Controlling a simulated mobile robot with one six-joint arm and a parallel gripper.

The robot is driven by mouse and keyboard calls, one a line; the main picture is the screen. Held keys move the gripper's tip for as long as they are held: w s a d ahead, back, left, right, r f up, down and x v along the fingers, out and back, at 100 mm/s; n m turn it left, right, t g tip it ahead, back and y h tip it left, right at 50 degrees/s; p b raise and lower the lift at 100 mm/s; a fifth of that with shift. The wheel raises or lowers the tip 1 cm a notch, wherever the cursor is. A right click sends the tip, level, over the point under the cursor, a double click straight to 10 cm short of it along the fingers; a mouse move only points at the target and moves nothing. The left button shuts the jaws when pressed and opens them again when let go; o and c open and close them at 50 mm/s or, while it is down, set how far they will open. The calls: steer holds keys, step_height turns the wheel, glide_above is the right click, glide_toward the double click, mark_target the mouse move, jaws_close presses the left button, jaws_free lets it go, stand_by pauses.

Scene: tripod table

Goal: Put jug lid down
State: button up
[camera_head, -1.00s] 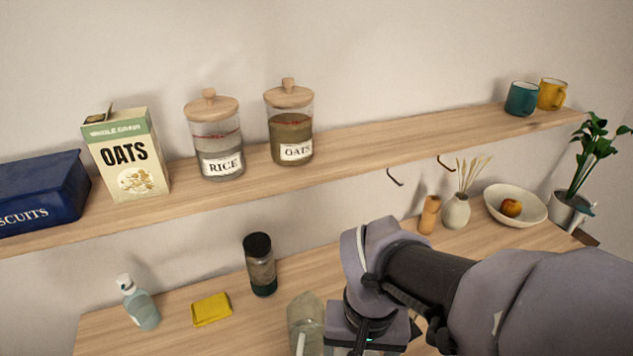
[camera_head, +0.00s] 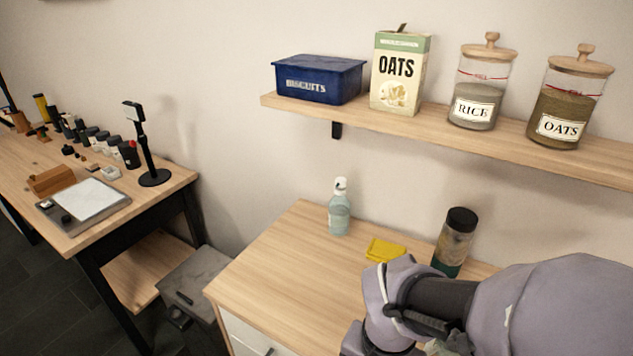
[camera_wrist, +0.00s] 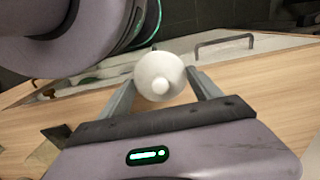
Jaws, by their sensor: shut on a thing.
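The jug lid (camera_wrist: 158,75) is a round white lid with a small knob. It shows in the wrist view, between the two fingers of my gripper (camera_wrist: 160,82), which is shut on it. A wooden surface lies below them in that view. In the head view the lid and the fingertips are hidden or out of frame; only my arm shows at the lower right. The jug itself cannot be made out for certain.
The counter (camera_head: 290,265) has free room at its left. A soap bottle (camera_head: 340,210), yellow cloth (camera_head: 385,250) and dark-lidded jar (camera_head: 456,240) stand at its back. A shelf (camera_head: 510,143) with jars hangs above. A cluttered table (camera_head: 150,210) stands at the left.

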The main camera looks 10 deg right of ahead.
steer(key=w+p, duration=0.1)
steer(key=p, duration=0.1)
steer(key=r+p, duration=0.1)
steer(key=p, duration=0.1)
steer(key=shift+w+d+r+p, duration=0.2)
steer(key=shift+w+r+p, duration=0.1)
steer(key=shift+w, duration=0.05)
steer(key=w, duration=0.3)
steer(key=w+d+f, duration=0.1)
steer(key=w, duration=0.3)
steer(key=w+f, duration=0.1)
steer(key=w, duration=0.2)
steer(key=shift+w+d+f, duration=0.2)
steer(key=shift+d+f, duration=0.05)
steer(key=f+b, duration=0.1)
steer(key=f, duration=0.1)
steer(key=f+b, duration=0.1)
steer(key=shift+w+f, duration=0.2)
steer(key=shift+f, duration=0.2)
steer(key=shift+r, duration=0.2)
steer(key=shift+f, duration=0.15)
steer(key=o, duration=1.3)
